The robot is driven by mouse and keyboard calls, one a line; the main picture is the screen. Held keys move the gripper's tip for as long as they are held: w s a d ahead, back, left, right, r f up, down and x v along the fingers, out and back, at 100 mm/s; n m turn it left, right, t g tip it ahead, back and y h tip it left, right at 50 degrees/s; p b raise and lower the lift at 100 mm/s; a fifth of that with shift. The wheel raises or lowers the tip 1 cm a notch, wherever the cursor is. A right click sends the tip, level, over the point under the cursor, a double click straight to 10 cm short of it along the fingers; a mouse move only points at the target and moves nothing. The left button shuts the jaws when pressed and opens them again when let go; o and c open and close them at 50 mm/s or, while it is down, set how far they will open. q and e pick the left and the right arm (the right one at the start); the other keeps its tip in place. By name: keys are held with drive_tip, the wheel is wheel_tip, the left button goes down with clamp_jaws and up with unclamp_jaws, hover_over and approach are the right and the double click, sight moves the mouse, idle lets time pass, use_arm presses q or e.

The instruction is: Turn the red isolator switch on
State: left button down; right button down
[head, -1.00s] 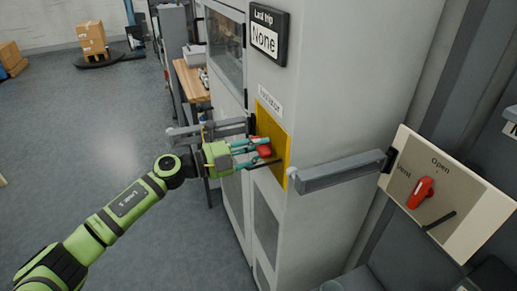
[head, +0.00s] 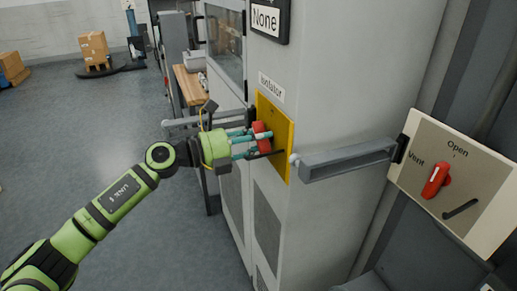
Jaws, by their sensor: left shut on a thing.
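The red isolator switch (head: 262,137) is a red handle on a yellow plate (head: 278,117) on the side of the grey cabinet, under a label reading "Isolator". My left gripper (head: 257,141) reaches in from the left and is shut on the red handle, its teal fingers on either side of it. The fingers partly hide the handle, and its exact angle is hard to read. My right gripper is not in view.
A grey bar (head: 345,160) sticks out right of the yellow plate, another (head: 190,122) to its left. A panel (head: 457,180) with a red "Open/Vent" handle (head: 436,180) stands at right. A "None" display (head: 268,19) hangs above.

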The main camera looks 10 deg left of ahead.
use_arm(q)
drive_tip(key=m+b, duration=0.6)
drive_tip(key=shift+w, duration=0.1)
drive_tip(key=m+b, duration=0.2)
drive_tip(key=b, duration=0.1)
drive_tip(key=shift+r+m, duration=0.15)
drive_tip(key=shift+m, duration=0.25)
drive_tip(key=shift+r+m, duration=0.1)
drive_tip(key=shift+m, duration=0.2)
drive_tip(key=c, duration=1)
unclamp_jaws()
drive_tip(key=shift+a, duration=0.1)
drive_tip(key=v, duration=1.2)
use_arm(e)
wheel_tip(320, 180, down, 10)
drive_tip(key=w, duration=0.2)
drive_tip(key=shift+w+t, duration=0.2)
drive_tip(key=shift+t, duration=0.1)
